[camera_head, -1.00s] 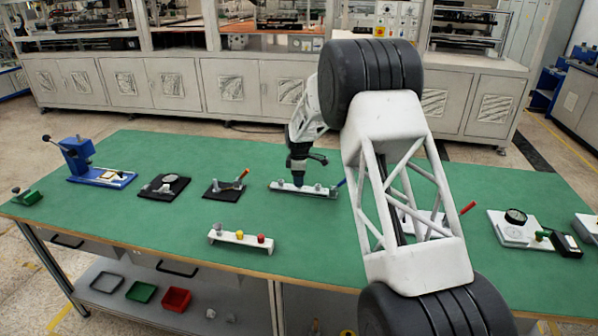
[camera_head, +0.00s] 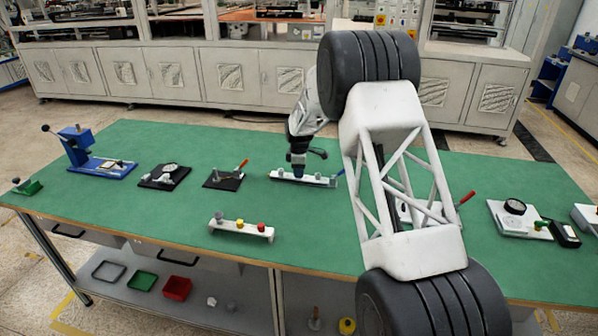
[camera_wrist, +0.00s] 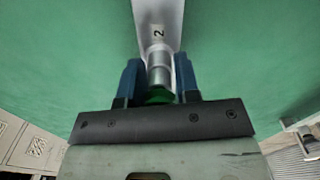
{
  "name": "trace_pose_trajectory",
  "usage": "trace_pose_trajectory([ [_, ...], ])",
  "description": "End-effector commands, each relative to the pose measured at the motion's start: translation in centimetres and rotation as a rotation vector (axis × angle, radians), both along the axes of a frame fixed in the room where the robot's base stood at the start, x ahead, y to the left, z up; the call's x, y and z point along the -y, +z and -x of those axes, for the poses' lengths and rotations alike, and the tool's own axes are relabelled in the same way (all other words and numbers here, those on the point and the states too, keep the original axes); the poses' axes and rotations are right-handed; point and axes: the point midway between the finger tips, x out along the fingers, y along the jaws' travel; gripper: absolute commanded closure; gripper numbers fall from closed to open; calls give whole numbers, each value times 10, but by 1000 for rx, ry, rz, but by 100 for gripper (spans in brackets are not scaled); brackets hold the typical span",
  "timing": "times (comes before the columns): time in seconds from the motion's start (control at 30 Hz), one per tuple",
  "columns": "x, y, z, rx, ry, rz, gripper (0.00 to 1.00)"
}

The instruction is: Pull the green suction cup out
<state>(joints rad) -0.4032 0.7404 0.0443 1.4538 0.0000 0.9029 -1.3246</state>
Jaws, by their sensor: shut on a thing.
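My gripper (camera_wrist: 156,82) has blue fingers, shut around a green suction cup. In the wrist view, the cup's green part (camera_wrist: 158,96) shows between the fingers near the palm, with a silver cylindrical stem (camera_wrist: 159,65) beyond it. The stem meets a white bar (camera_wrist: 158,14) marked "2". In the head view my gripper (camera_head: 298,172) is down at the white bar (camera_head: 322,181) near the table's middle. The green cup is hidden there. I cannot tell whether the stem is still seated in the bar.
A second white bar (camera_head: 230,233) with grey, yellow and red pieces stands nearer the front edge. Black-based fixtures (camera_head: 224,178) and a blue press (camera_head: 90,160) are to the left; a gauge plate (camera_head: 514,222) is to the right. Green table around the bars is clear.

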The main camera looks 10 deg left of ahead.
Motion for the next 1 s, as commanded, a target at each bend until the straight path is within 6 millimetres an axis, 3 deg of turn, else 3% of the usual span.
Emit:
trace_pose_trajectory([
  [0.03,0,0,0,0,0,0,75],
  [0.2,0,0,0,0,0,0,100],
  [1.0,0,10,0,0,0,0,100],
])
